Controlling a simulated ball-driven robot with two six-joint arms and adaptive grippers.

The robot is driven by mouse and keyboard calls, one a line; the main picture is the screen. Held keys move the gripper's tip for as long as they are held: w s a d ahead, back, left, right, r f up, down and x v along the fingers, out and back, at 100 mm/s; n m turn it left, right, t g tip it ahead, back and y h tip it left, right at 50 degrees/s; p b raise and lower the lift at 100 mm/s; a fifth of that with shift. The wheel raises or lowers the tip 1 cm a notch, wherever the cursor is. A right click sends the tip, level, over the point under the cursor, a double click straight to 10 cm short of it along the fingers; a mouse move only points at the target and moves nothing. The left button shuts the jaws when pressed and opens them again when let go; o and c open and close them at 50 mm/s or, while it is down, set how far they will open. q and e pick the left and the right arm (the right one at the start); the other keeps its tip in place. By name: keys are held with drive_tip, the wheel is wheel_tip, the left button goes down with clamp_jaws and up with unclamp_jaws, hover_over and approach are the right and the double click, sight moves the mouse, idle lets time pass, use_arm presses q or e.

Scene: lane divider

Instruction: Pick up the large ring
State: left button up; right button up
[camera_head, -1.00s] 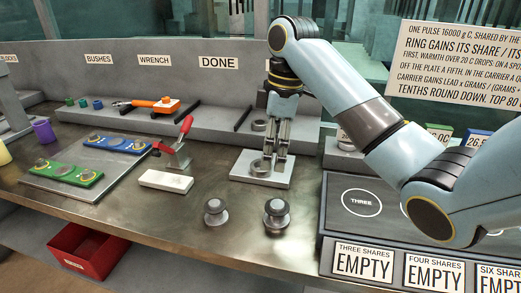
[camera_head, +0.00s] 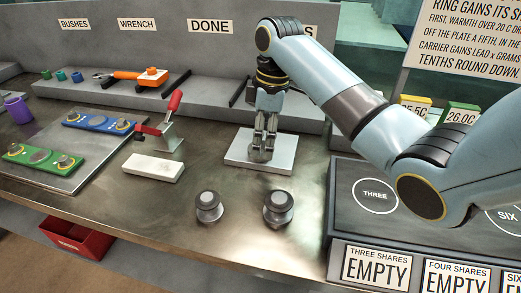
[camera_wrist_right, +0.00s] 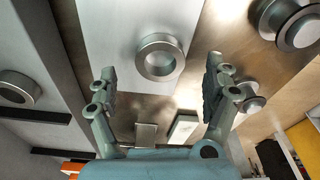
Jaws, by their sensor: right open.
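A grey metal ring (camera_wrist_right: 160,58) lies flat on a pale square plate (camera_head: 284,163) on the bench. In the wrist view its open hole faces me, and it sits between the lines of my right gripper's two spread fingers, beyond the tips. My right gripper (camera_head: 263,150) points down over the plate, open and holding nothing. It also shows in the right wrist view (camera_wrist_right: 160,70). In the head view the fingers largely hide the ring, so I cannot tell their exact height above it. My left gripper is not in view.
Another ring (camera_wrist_right: 18,87) is at the wrist view's left edge. Two grey knobbed weights (camera_head: 209,207) (camera_head: 278,207) stand in front of the plate. A white block (camera_head: 154,167) and a red-handled clamp (camera_head: 168,125) are to the left. A dark raised panel (camera_head: 345,215) is to the right.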

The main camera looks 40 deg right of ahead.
drive_tip(key=shift+w+a+f, duration=0.1)
drive_tip(key=shift+f, duration=0.6)
drive_tip(key=shift+w+a+f, duration=0.1)
drive_tip(key=shift+f, duration=0.6)
drive_tip(key=c, duration=1.5)
